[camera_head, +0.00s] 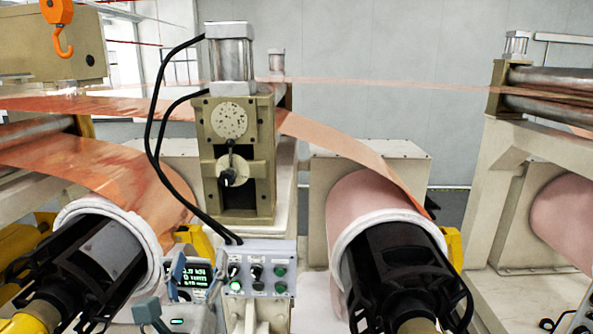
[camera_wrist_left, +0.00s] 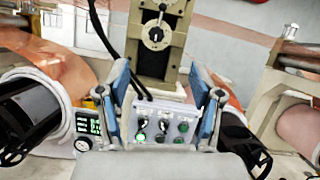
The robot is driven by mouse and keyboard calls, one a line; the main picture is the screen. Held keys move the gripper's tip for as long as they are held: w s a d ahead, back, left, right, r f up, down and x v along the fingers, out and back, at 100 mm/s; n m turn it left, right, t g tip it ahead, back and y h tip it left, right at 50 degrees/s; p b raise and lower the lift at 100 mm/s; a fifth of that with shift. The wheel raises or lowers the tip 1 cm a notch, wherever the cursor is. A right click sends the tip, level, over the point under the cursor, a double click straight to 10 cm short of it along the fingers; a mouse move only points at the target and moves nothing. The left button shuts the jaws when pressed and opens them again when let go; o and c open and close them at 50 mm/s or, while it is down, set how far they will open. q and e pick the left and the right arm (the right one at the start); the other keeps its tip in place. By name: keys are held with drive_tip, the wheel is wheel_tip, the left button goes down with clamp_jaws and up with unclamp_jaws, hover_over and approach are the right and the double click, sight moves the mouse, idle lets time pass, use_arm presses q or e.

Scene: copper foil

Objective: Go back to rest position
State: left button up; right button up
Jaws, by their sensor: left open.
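My left gripper (camera_head: 164,291) shows low in the head view, left of the control panel (camera_head: 258,272). In the left wrist view its two blue-padded fingers (camera_wrist_left: 160,76) are spread wide with nothing between them. The panel (camera_wrist_left: 163,122), with its knobs and lit green button, shows beyond and between the fingers, apart from them. Only a small grey and black piece (camera_head: 578,318) shows at the bottom right corner of the head view. It looks like part of my right gripper, and its jaws cannot be made out.
Copper rolls stand left (camera_head: 110,172) and right (camera_head: 362,205) of the panel, on black spindles. A beige machine column (camera_head: 236,190) with black cables rises behind the panel. A small digital display (camera_head: 195,276) is beside the left gripper. An orange hook (camera_head: 62,38) hangs upper left.

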use_arm(q)
wheel_tip(320, 180, down, 40)
drive_tip(key=d+r+n+g+h, duration=0.1)
drive_tip(key=d+n+g+h, duration=0.1)
drive_tip(key=n+g, duration=1.25)
drive_tip(key=s+a+f+n+g+y, duration=0.15)
drive_tip(key=s+a+f+n, duration=0.25)
drive_tip(key=s+f+n, duration=0.65)
drive_tip(key=s+a+f+n+g+h, duration=0.1)
drive_tip(key=s+a+f+n+g, duration=0.2)
drive_tip(key=s+f+n, duration=0.75)
drive_tip(key=s+f+m+g+b, duration=0.1)
drive_tip(key=s+f+m, duration=0.1)
drive_tip(key=f, duration=1.5)
drive_tip(key=s+f+m+b, duration=0.1)
drive_tip(key=f+m+b, duration=0.1)
drive_tip(key=f, duration=1.5)
drive_tip(key=s+a+f+g+b, duration=0.1)
drive_tip(key=s+a+f+b, duration=0.1)
drive_tip(key=s+f, duration=1.5)
drive_tip(key=shift+s+a+f+y, duration=0.35)
drive_tip(key=shift+s+a, duration=0.1)
drive_tip(key=shift+a, duration=0.25)
use_arm(e)
wheel_tip(320, 180, down, 5)
drive_tip(key=shift+w, duration=0.1)
